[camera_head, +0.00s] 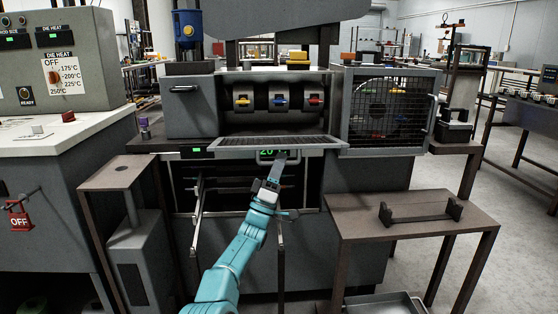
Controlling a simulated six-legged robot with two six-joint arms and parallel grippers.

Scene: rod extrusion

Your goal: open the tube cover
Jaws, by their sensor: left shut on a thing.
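The tube cover (235,144) is a dark mesh panel in a grey frame on the front of the middle machine. It lies folded down, nearly flat, below an open bay. Inside the bay, dark round parts with yellow, blue and red pieces (280,101) are exposed. My left gripper (280,160) reaches up from below at the cover's front edge, shut on what looks like the cover's handle. The exact contact is too small to make out. My right gripper is out of view.
A closed mesh door (390,105) stands right of the bay. A brown side table (425,212) with a dark handled piece is at the lower right. A control cabinet (55,75) with heat dials stands left. Open floor lies at the far right.

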